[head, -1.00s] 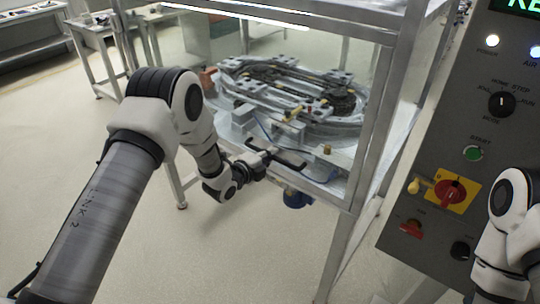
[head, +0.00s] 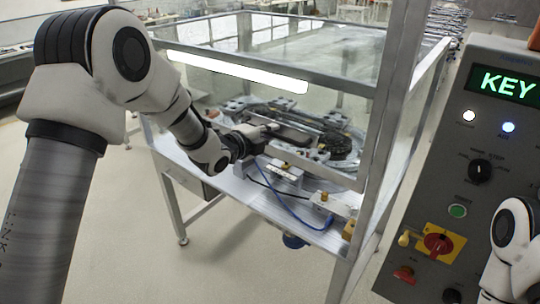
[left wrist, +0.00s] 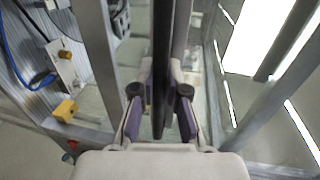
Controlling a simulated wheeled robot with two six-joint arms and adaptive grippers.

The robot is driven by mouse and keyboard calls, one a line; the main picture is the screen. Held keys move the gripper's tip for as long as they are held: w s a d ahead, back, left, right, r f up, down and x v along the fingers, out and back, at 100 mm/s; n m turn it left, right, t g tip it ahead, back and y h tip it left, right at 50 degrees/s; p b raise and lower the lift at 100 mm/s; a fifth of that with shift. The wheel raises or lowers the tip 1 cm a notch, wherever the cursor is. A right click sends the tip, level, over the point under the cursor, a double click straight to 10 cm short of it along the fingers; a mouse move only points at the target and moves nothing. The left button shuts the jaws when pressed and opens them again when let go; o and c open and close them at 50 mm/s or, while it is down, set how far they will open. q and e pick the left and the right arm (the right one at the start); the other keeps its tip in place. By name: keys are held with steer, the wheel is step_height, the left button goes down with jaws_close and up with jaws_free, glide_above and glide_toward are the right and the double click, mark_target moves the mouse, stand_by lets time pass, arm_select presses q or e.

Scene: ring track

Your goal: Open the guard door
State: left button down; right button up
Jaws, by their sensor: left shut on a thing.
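The guard door is a clear panel in a grey metal frame; its lower rail (head: 318,172) hangs above the table edge in the head view, with an open gap beneath. A dark bar handle (head: 292,136) is on the door front. My left gripper (head: 264,131) is at the handle. In the left wrist view the black handle (left wrist: 162,60) runs between the two fingers (left wrist: 160,112), which are shut on it. My right gripper is out of view; only part of the right arm shows at the lower right.
Behind the door lies the ring track (head: 340,145). A blue cable (head: 290,208) and yellow parts show on the table (head: 245,190) under the rail. A control panel (head: 490,140) with a "KEY" display stands at right. Floor is clear at lower left.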

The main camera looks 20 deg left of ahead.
mark_target(277, 92)
arm_select(q)
step_height(277, 92, up, 11)
steer(key=shift+f+p, duration=0.1)
steer(key=shift+p, duration=1.1)
steer(key=c, duration=1.4)
jaws_free()
steer(key=shift+f, duration=0.1)
steer(key=shift+c, duration=0.2)
steer(key=shift+s+a, duration=0.1)
steer(key=v, duration=1.1)
steer(key=shift+s, duration=0.35)
